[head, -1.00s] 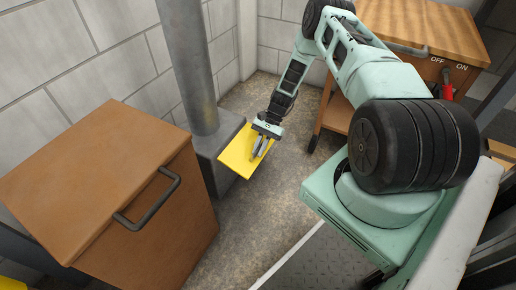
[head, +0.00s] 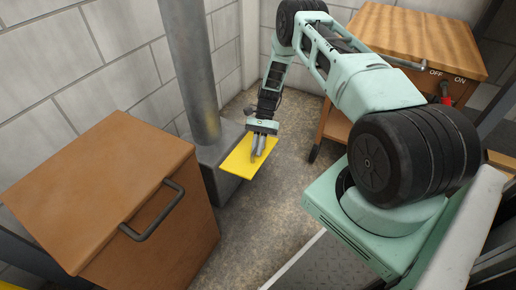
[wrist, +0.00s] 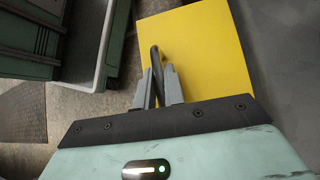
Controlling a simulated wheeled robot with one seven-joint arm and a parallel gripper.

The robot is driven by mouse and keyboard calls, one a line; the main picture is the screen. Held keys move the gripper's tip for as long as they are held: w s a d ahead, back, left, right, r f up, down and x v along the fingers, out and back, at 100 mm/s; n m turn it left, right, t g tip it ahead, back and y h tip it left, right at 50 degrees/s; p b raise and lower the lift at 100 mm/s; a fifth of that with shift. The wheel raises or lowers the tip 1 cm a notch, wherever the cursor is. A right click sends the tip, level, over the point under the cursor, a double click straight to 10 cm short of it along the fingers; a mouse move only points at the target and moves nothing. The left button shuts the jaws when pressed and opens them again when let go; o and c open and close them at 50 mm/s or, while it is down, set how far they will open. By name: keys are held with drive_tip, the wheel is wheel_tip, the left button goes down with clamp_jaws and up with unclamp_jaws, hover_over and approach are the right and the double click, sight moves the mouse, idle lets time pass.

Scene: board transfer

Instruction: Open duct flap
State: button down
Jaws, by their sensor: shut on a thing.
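The duct flap is a flat yellow panel (head: 236,164) on the right side of the grey duct box (head: 225,187), standing out from it toward the floor area. It fills the upper middle of the wrist view (wrist: 205,50). A dark curved handle (wrist: 155,58) rises from the flap. My gripper (head: 257,153) is shut on this handle, with its grey fingers on both sides of the bar in the wrist view (wrist: 160,85). The fingers hide part of the handle. The duct opening behind the flap cannot be seen clearly.
A round grey pipe (head: 188,65) rises from the duct box. A brown cabinet with a dark handle (head: 155,210) stands at the left front. A wooden-topped bench (head: 425,35) with an OFF/ON red switch (head: 446,93) stands at the right. The floor (head: 270,215) between is clear.

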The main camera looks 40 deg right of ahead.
drive_tip(key=c, duration=1.8)
unclamp_jaws()
drive_tip(key=shift+o, duration=0.2)
drive_tip(key=p+v, duration=0.2)
drive_tip(key=v, duration=1.5)
drive_tip(key=shift+w, duration=0.2)
drive_tip(key=shift+d, duration=0.1)
